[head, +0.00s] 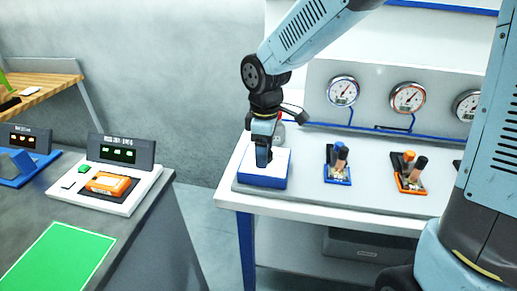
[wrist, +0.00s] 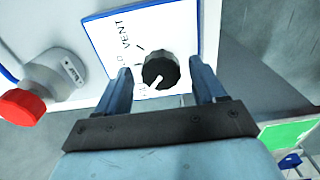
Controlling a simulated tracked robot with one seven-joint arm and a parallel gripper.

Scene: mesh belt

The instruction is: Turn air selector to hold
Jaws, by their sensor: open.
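The air selector is a black ribbed knob (wrist: 161,72) with a white pointer line, on a white plate (wrist: 185,28) with a blue edge. The word VENT and tick marks are printed beside it; another label is partly hidden by a finger. The pointer slants toward the lower left in the wrist view. My gripper (wrist: 160,88) is open, with one finger on each side of the knob. A gap shows on both sides. In the head view my gripper (head: 263,163) points down over the blue-sided selector box (head: 262,181), hiding the knob.
A grey fitting with a red cap (wrist: 22,106) stands beside the selector plate. Blue and orange lever units (head: 338,176) and several gauges (head: 342,91) are to the right. A green mat (head: 58,262) lies on the left bench, across a floor gap.

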